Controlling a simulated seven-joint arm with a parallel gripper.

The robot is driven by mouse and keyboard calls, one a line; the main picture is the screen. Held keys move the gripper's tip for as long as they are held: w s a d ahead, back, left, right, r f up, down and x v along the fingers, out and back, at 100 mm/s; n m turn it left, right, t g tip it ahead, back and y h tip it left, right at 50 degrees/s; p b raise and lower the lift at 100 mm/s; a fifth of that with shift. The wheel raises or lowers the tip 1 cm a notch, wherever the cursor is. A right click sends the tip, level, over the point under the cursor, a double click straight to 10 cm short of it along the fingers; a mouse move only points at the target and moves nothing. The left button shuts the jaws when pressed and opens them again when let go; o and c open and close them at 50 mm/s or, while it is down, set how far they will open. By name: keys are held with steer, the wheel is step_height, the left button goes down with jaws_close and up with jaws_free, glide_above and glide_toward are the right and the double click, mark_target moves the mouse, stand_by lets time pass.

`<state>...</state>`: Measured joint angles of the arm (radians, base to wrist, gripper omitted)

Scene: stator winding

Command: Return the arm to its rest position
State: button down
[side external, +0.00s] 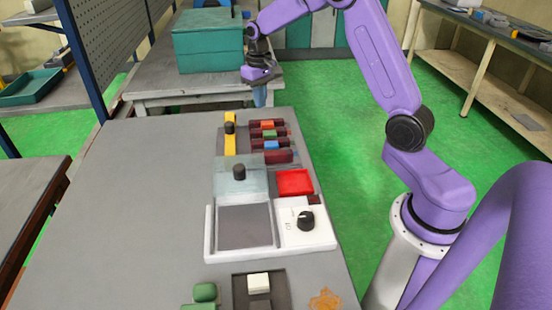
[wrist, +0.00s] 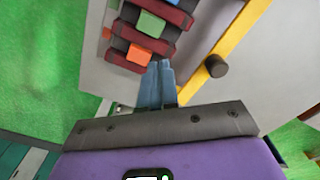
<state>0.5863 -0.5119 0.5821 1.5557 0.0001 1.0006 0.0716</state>
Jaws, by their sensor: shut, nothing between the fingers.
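My gripper (side external: 260,96) hangs high past the far end of the table, with its blue fingers pointing down. In the wrist view, my gripper (wrist: 160,68) shows its two blue fingers together, shut and empty. Nothing touches the fingertips. In the side view, my purple arm rises from its base at the right and bends over toward the far end of the table.
The grey table (side external: 110,200) holds a winding fixture with a white frame (side external: 210,240), a red block (side external: 294,182), a black knob (side external: 306,221), a yellow bar (side external: 231,145) and several dark red holders (side external: 280,156). A teal box (side external: 208,50) stands behind. The left side of the table is clear.

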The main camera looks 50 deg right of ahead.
steer(key=s+a+r+n, duration=0.2)
steer(key=s+a+n, duration=0.1)
steer(key=s+a, duration=0.5)
steer(key=s+a+r+n, duration=0.3)
steer(key=s+a+n, duration=0.1)
steer(key=s+a, duration=0.4)
steer(key=s+n, duration=0.7)
steer(key=s, duration=1.4)
steer(key=shift+f, duration=0.4)
